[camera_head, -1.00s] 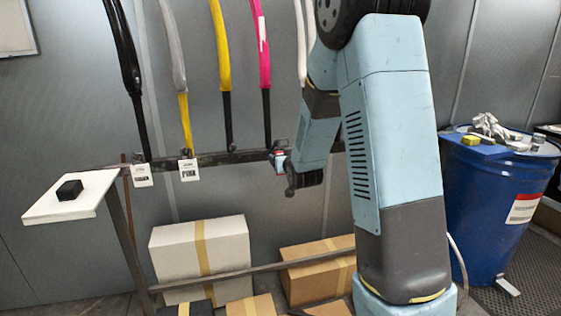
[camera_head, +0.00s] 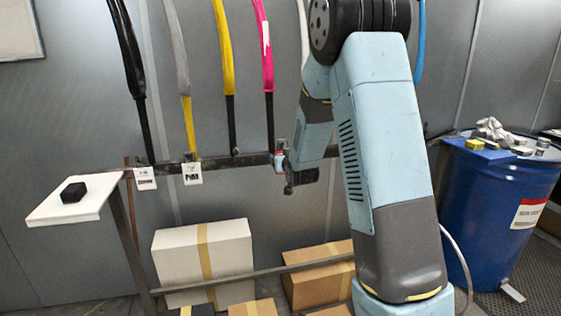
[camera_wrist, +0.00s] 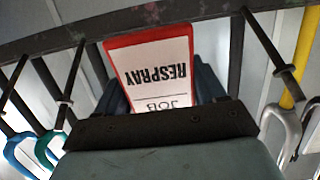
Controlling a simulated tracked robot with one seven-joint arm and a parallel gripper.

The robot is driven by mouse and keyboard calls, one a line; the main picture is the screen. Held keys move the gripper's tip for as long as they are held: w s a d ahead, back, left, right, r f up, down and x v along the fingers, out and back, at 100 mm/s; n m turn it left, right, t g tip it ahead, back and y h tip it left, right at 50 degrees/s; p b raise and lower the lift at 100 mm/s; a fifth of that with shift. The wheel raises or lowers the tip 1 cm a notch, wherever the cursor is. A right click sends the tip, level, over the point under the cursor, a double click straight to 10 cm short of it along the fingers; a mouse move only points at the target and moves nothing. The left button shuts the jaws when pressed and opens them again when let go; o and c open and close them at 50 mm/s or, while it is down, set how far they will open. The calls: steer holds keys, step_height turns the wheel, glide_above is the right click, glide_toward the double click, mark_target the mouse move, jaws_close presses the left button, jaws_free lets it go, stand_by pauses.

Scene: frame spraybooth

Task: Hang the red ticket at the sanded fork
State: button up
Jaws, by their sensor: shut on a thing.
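The red ticket (camera_wrist: 150,68) is a white card with a red border, its words "RESPRAY" and "JOB" upside down in the wrist view. My gripper (camera_wrist: 165,98) is shut on it, close to the dark rail (camera_wrist: 130,20). In the head view, the ticket (camera_head: 279,157) shows small at the rail, right of the pink fork (camera_head: 265,50). I cannot tell whether it touches the rail or a hook. A pale fork (camera_head: 302,25) hangs partly hidden behind my arm. Black (camera_head: 127,50), grey-and-yellow (camera_head: 179,50) and yellow (camera_head: 225,50) forks hang further left. I cannot tell which is sanded.
White tickets (camera_head: 145,179) (camera_head: 192,173) hang below the rail at left. A white shelf (camera_head: 45,207) holds a black block (camera_head: 73,192). Cartons (camera_head: 203,262) (camera_head: 318,270) stand below. A blue drum (camera_head: 490,205) stands right of my arm.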

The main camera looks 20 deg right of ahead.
steer(key=shift+x, duration=1.45)
steer(key=shift+w+f, duration=0.7)
steer(key=shift+f, duration=0.4)
steer(key=o, duration=1.1)
